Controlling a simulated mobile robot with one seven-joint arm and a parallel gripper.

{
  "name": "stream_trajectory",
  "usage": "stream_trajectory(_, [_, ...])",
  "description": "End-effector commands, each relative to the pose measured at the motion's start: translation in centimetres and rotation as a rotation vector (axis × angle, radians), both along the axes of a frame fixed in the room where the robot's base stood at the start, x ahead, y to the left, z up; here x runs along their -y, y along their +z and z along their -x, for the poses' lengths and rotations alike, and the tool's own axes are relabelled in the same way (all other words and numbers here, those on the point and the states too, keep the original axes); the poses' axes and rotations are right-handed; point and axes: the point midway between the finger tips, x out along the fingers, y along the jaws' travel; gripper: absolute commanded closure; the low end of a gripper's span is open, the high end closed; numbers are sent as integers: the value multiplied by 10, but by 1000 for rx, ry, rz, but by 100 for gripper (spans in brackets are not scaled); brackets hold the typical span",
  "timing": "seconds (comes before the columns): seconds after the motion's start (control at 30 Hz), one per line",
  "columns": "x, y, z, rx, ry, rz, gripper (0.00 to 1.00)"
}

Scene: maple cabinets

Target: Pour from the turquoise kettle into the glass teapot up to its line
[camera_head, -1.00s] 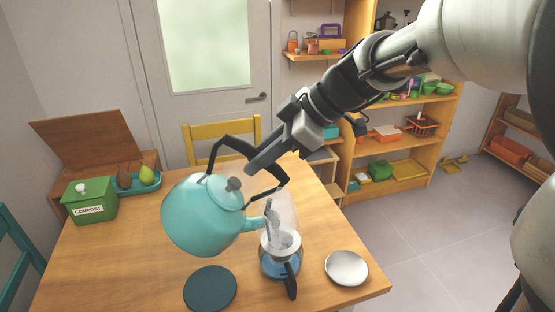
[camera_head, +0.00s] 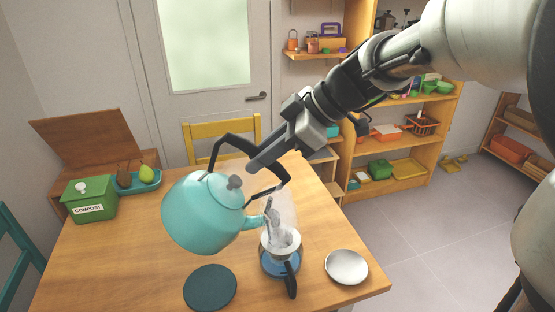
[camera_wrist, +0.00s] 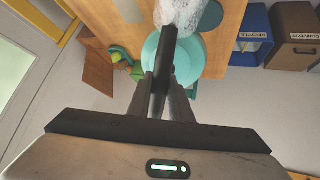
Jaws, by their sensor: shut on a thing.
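The turquoise kettle (camera_head: 195,215) hangs above the wooden table, tilted with its spout toward the glass teapot (camera_head: 280,262). My gripper (camera_head: 258,160) is shut on the kettle's black handle; the wrist view shows the fingers (camera_wrist: 165,95) closed around it, with the turquoise body (camera_wrist: 190,62) beyond. The spout tip is just above the teapot's mouth, with pale steam or spray around it that blurs the opening. Blue liquid shows in the lower part of the teapot, whose black handle points to the front. I cannot make out the line.
A dark round mat (camera_head: 210,288) lies empty in front of the kettle. A white dish (camera_head: 346,267) is right of the teapot. A green compost box (camera_head: 90,199) and a teal tray with pears (camera_head: 140,182) stand at the left. A yellow chair (camera_head: 222,130) is behind the table.

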Motion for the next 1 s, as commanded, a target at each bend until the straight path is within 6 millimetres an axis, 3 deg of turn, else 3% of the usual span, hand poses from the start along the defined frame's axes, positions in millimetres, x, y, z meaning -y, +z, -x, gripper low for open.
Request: stream_trajectory(1.0, [6, 2, -1, 1, -1, -36, 100])
